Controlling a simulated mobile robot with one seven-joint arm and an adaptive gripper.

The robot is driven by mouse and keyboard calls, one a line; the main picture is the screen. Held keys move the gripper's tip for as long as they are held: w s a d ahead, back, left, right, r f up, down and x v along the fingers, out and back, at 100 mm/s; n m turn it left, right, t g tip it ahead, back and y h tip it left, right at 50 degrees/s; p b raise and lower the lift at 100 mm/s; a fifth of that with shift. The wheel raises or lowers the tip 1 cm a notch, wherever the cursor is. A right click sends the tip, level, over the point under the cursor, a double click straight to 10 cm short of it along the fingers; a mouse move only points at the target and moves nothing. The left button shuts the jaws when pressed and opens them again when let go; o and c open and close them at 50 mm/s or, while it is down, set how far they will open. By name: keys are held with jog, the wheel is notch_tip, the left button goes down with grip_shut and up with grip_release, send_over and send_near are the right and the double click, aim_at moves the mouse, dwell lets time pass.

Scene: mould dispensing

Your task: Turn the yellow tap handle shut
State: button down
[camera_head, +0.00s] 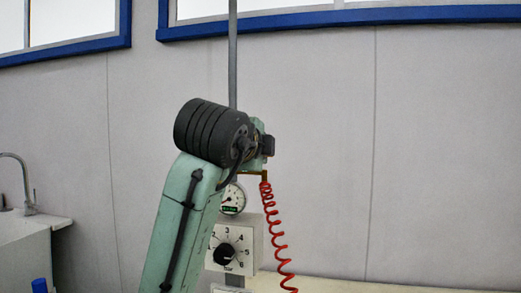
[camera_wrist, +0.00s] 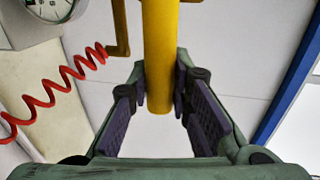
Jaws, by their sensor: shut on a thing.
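The yellow tap handle (camera_wrist: 161,50) is a thick bar that runs down from the top of the wrist view, with its end between my fingers. My gripper (camera_wrist: 161,80) is shut on it, with one purple-padded finger on each side. In the head view, my arm and wrist cover the tap, and the handle cannot be made out there. A brass-coloured pipe (camera_head: 256,173) shows just below my wrist, and it is also in the wrist view (camera_wrist: 121,30), left of the handle.
A red coiled hose (camera_head: 273,225) hangs from the brass pipe. A round gauge (camera_head: 233,198) and a box with a numbered dial (camera_head: 248,235) are below and behind my arm. A grey vertical pipe (camera_head: 232,50) runs up the wall. A sink tap (camera_head: 24,180) stands far left.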

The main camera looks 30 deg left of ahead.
jog(key=shift+f, duration=0.1)
dwell(0.3)
jog(key=c, duration=1.4)
grip_release()
jog(key=shift+c, duration=0.2)
jog(key=v, duration=1.2)
